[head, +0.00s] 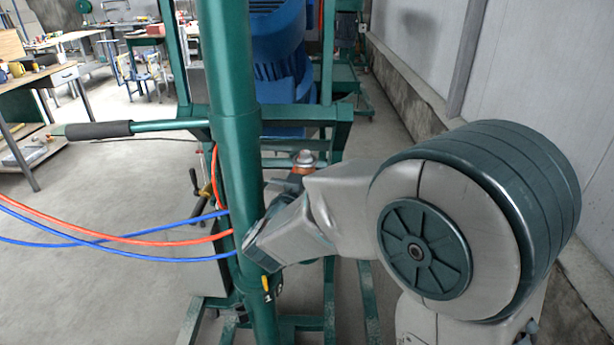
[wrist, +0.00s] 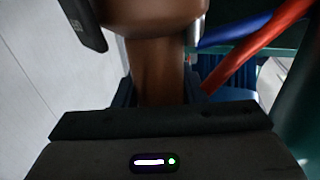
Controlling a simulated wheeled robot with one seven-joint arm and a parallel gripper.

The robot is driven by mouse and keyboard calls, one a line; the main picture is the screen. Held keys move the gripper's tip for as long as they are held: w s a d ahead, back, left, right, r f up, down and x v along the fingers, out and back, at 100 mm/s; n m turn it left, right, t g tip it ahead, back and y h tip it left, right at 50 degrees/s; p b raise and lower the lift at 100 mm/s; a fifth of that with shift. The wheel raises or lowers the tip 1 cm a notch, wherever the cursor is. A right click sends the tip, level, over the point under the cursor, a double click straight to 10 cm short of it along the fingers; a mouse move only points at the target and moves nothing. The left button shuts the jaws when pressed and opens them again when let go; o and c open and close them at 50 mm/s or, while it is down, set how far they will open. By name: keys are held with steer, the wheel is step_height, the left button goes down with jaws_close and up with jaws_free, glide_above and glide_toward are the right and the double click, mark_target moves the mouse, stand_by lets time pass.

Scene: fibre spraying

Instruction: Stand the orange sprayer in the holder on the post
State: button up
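The orange sprayer (head: 303,161) shows in the head view just right of the green post (head: 235,120). Its grey rounded top and a little of its orange body are visible; my arm hides the rest. In the wrist view the sprayer (wrist: 160,45) looks brown in shadow, with a wide part above a narrower part. My gripper (wrist: 160,92) has a dark finger on each side of that narrower part and appears shut on it. In the head view my arm mostly hides the gripper. I cannot clearly make out the holder on the post.
A green bar with a black grip (head: 98,130) sticks out left from the post. Red and blue hoses (head: 120,238) run to the post from the left. A blue machine (head: 278,45) stands behind.

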steer(key=o, duration=0.4)
steer(key=shift+r, duration=0.1)
steer(key=shift+o, duration=0.2)
steer(key=shift+s, duration=0.15)
